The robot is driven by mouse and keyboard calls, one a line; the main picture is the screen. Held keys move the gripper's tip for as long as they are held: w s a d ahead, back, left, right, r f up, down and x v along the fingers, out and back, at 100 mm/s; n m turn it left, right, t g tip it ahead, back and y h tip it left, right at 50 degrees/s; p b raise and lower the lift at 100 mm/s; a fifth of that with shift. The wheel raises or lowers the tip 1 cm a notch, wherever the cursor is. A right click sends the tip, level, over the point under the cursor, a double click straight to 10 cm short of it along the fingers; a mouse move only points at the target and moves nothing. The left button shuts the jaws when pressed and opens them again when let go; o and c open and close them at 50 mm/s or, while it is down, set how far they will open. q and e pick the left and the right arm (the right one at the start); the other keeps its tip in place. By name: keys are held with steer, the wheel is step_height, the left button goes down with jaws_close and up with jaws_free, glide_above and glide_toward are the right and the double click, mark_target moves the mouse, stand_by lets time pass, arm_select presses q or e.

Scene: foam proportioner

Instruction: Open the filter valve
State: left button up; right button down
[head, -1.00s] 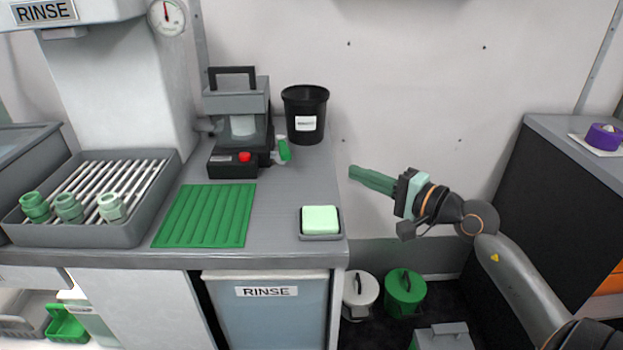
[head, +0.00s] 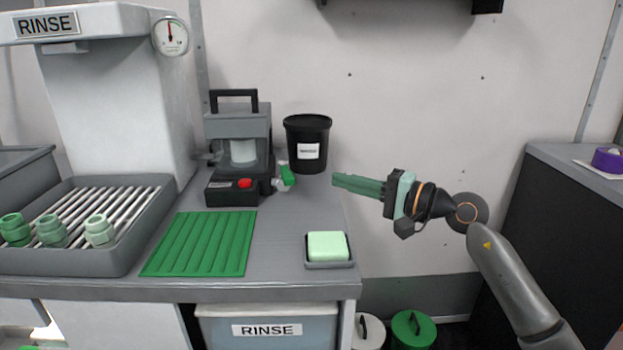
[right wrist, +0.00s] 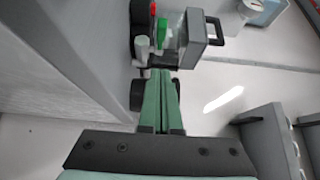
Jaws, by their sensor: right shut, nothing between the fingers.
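The grey filter unit (head: 238,135) with a black base stands at the back of the counter. Its valve has a green handle (head: 287,175) on a pale fitting at the unit's right side. The handle also shows in the right wrist view (right wrist: 161,33), beyond the fingertips. My right gripper (head: 335,181) is shut and empty, its green fingers pointing left toward the valve. A gap remains between the fingertips and the handle. In the right wrist view the shut fingers (right wrist: 160,75) run up the middle. My left gripper is not in view.
A black bucket (head: 307,142) stands behind and right of the valve. A red button (head: 244,183) is on the unit's base. A green ribbed mat (head: 200,244) and a soap dish (head: 329,264) with a pale green block lie in front. Counter between them is clear.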

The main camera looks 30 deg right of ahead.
mark_target(286, 173)
steer(key=w+a+p, duration=0.1)
steer(key=w+a, duration=0.2)
steer(key=shift+w+a+r, duration=0.15)
steer(key=shift+w+a, duration=0.1)
steer(key=shift+w, duration=0.05)
steer(key=shift+w+a, duration=0.3)
steer(key=shift+a, duration=0.45)
steer(key=shift+a+f+b, duration=0.25)
steer(key=shift+a+b, duration=0.15)
steer(key=shift+a, duration=0.2)
steer(key=shift+a+r, duration=0.1)
steer(key=shift+a, duration=0.3)
